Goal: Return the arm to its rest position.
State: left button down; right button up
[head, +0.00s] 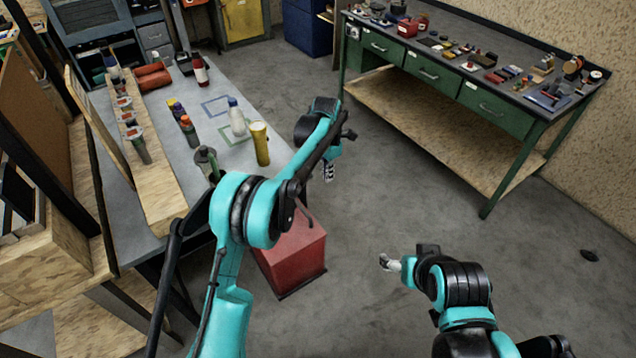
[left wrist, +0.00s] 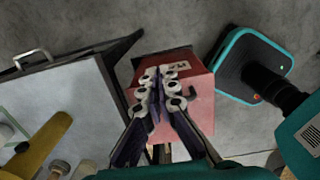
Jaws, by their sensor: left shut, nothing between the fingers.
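My teal left arm reaches up the middle of the head view, and its gripper (head: 328,173) hangs over the floor just right of the grey table. In the left wrist view the two fingers of this gripper (left wrist: 163,88) are together and hold nothing. They point down toward a red box, which lies behind them in that view. My right gripper (head: 389,263) is at the lower right over bare floor. It is small and partly hidden, so its jaw state is unclear.
The grey table (head: 215,135) at left carries a yellow cylinder (head: 260,144), a white bottle (head: 237,117) and several other containers. The red box (head: 294,254) stands on the floor beside it. A green workbench (head: 430,75) stands at upper right. The floor between is clear.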

pick_arm(q)
jog(key=shift+w+d+r, duration=0.55)
jog(key=shift+d+r, duration=0.05)
jog(key=shift+d, duration=0.1)
jog(key=s+a+r+m+t+b, duration=0.2)
jog(key=s+a+r+m+t, duration=0.2)
jog(key=s+a+r+m, duration=1.05)
jog(key=s+a+f+m+t, duration=0.1)
jog(key=s+f+m, duration=0.1)
jog(key=s, duration=0.5)
jog(key=s+a+f+m+t+b, duration=0.1)
jog(key=s+a+f+m, duration=0.1)
jog(key=s+m, duration=0.3)
jog(key=s+a+f+m+t+b, duration=0.1)
jog(key=s+a+f+m, duration=0.1)
jog(key=s, duration=0.8)
notch_tip(320, 180, down, 2)
jog(key=shift+f+m, duration=0.1)
jog(key=shift+m, duration=0.75)
